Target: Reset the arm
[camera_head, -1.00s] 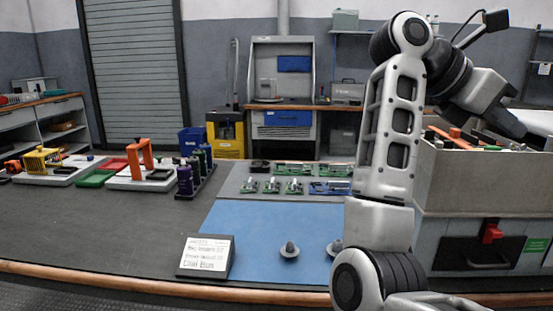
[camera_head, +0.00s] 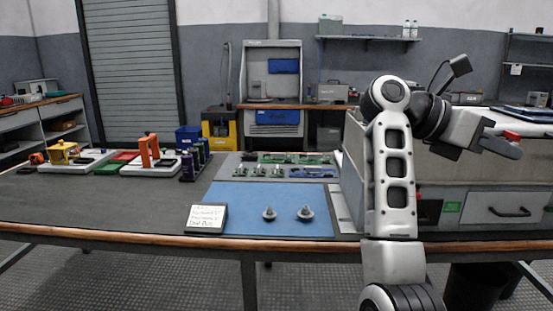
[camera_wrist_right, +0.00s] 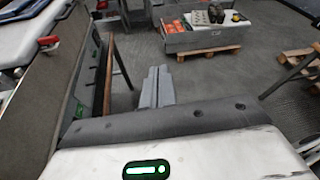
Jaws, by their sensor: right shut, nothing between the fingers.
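My right arm is raised on the right of the head view, bent at the elbow. Its gripper (camera_head: 502,147) points to the right, in front of the grey bench-top box (camera_head: 465,180). In the right wrist view the two grey fingers (camera_wrist_right: 158,82) lie side by side, shut and empty, with dark floor beyond them. My left gripper is not in view.
The bench holds a blue mat (camera_head: 240,205) with two small grey knobs (camera_head: 305,212), a written sign (camera_head: 206,218), circuit boards (camera_head: 265,170) and an orange-handled fixture (camera_head: 149,150). The wrist view shows open floor and a grey crate (camera_wrist_right: 200,40) on a pallet.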

